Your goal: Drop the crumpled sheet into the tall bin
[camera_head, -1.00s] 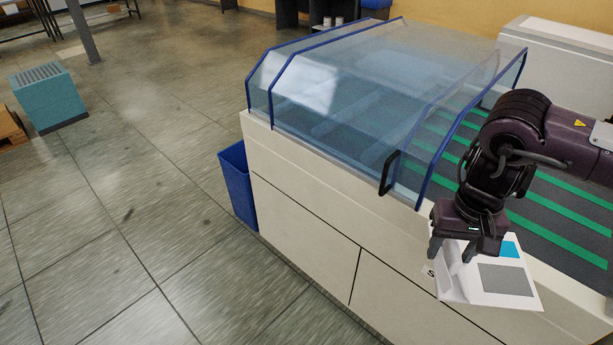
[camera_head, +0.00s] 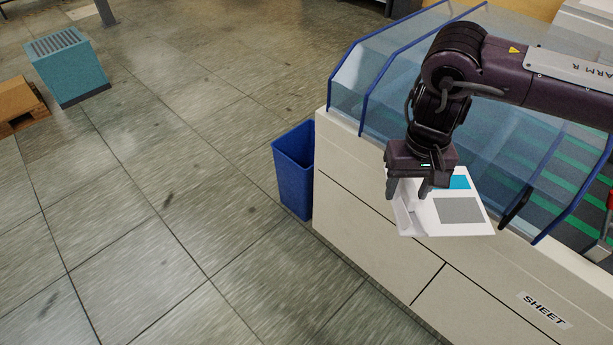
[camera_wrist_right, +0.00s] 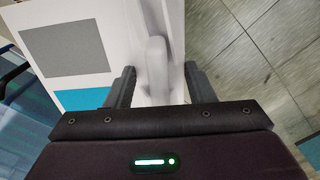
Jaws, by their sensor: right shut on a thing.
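The crumpled sheet (camera_head: 459,211) is white with a grey block and a teal block printed on it, and one edge is creased. My right gripper (camera_head: 406,192) is shut on its creased edge and holds it up in front of the machine's side. The right wrist view shows the sheet (camera_wrist_right: 75,50) with its folded ridge between the fingers of my right gripper (camera_wrist_right: 158,85). The tall blue bin (camera_head: 294,180) stands on the floor against the machine's end, left of and below the sheet. The bin's inside is mostly hidden. My left gripper is out of view.
The cream machine (camera_head: 350,190) with clear blue-edged covers (camera_head: 400,70) fills the right side. A teal vented box (camera_head: 68,68) and a wooden pallet (camera_head: 20,122) with a carton stand at the far left. The tiled floor left of the bin is clear.

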